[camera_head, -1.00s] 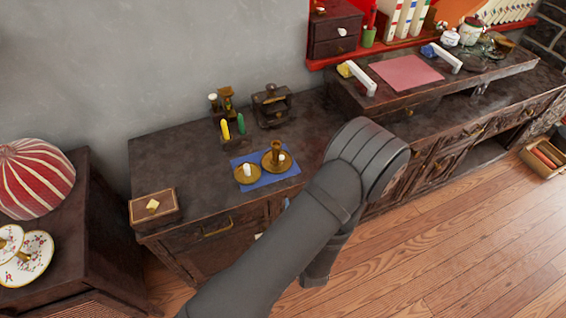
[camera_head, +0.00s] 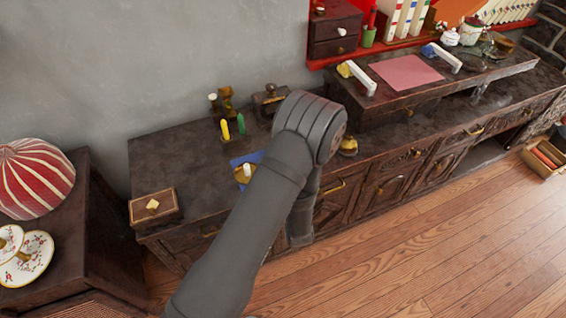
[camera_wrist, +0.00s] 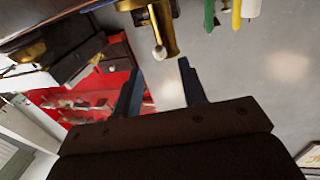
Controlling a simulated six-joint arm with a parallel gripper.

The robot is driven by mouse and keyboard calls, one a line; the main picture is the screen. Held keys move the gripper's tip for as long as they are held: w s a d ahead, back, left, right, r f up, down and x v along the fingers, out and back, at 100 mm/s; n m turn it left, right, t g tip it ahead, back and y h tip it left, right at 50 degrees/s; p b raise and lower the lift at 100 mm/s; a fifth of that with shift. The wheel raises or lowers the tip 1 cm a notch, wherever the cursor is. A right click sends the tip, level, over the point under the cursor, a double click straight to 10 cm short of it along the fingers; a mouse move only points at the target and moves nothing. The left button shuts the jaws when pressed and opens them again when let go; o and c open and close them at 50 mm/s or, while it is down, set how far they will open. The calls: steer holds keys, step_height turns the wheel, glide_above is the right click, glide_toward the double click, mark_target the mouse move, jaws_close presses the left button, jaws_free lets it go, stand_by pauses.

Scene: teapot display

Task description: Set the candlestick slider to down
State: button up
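The brass candlestick (camera_wrist: 165,25) is at the top middle of the wrist view, which is turned nearly upside down. A small pale slider knob (camera_wrist: 158,51) shows on its side; its exact height setting is hard to judge. My gripper (camera_wrist: 160,68) is open, its two dark fingers apart, with the knob just beyond and between the tips in the picture. I cannot tell whether they touch. In the head view my arm hides the candlestick and gripper; part of the blue mat (camera_head: 240,160) shows beside the arm.
A white candle on a brass dish (camera_head: 244,174) sits left of my arm. Yellow (camera_head: 225,130) and green (camera_head: 240,123) candles stand behind. A dark brass-trimmed device (camera_head: 268,97) is at the back. A small brass object (camera_head: 348,146) sits right of my arm. A wooden box (camera_head: 154,207) lies left.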

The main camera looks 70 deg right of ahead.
steer(key=shift+x, duration=2.15)
steer(key=shift+c, duration=0.5)
jaws_close()
